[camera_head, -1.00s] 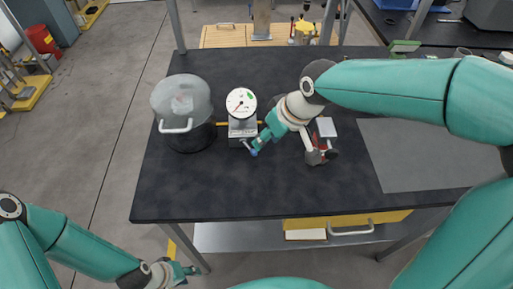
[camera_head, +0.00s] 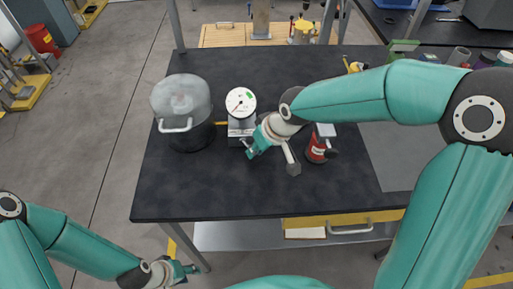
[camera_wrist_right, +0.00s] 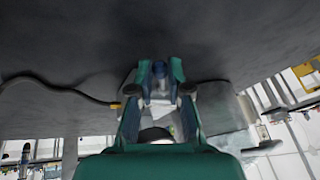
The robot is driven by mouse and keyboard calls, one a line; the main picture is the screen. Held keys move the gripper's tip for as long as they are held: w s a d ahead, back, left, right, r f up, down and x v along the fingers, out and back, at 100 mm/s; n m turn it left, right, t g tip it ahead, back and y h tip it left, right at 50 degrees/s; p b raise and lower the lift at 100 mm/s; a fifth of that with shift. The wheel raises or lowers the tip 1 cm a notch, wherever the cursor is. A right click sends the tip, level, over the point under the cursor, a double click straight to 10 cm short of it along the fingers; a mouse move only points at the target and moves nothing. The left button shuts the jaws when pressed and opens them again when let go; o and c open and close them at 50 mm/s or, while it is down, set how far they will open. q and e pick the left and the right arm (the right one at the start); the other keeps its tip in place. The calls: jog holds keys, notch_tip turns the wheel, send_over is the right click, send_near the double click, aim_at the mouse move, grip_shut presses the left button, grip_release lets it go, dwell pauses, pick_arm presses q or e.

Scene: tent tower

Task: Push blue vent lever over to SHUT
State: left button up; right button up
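The gauge unit (camera_head: 241,103), a round white dial on a grey box, stands on the dark table right of the pot. The blue lever (camera_wrist_right: 160,70) shows between my right gripper's fingertips in the right wrist view; in the head view the gripper mostly hides it. My right gripper (camera_head: 251,150) is at the front of the box, and in the right wrist view (camera_wrist_right: 162,72) its fingers are apart on either side of the lever. I cannot tell whether they touch it. The SHUT mark is not readable. My left gripper (camera_head: 181,271) is low, off the table's front-left corner.
A grey mat (camera_head: 400,165) lies on the right. The table front is clear.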

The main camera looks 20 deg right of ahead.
grip_shut()
jog(key=shift+a+f+b, duration=0.1)
jog(key=shift+f+b, duration=0.05)
jog(key=shift+b, duration=0.5)
jog(key=a+m+h+b, duration=0.1)
jog(key=m+b, duration=0.1)
jog(key=b, duration=0.2)
jog(key=a+m+h+b, duration=0.1)
jog(key=m+b, duration=0.1)
jog(key=b, duration=0.1)
jog(key=a+m+t+b, duration=0.1)
jog(key=m+b, duration=0.2)
jog(key=b, duration=0.1)
jog(key=shift+a+f+h+b, duration=0.1)
jog(key=shift+a+h+b, duration=0.2)
jog(key=shift+h, duration=0.1)
jog(key=m+b, duration=0.1)
jog(key=a+m+h+b, duration=0.1)
jog(key=shift+w+a+m, duration=0.15)
jog(key=shift+w+m, duration=0.05)
jog(key=shift+m, duration=0.2)
jog(key=shift+w+a+r+m+h+b, duration=0.15)
jog(key=shift+a+m+h, duration=0.1)
jog(key=shift+m, duration=0.35)
jog(key=shift+w+a+r+m+h+b, duration=0.15)
jog(key=shift+a+m+h, duration=0.1)
jog(key=shift+m, duration=0.35)
jog(key=shift+w+a+m+g+h, duration=0.3)
jog(key=shift+m+g+h, duration=0.1)
jog(key=shift+m, duration=0.5)
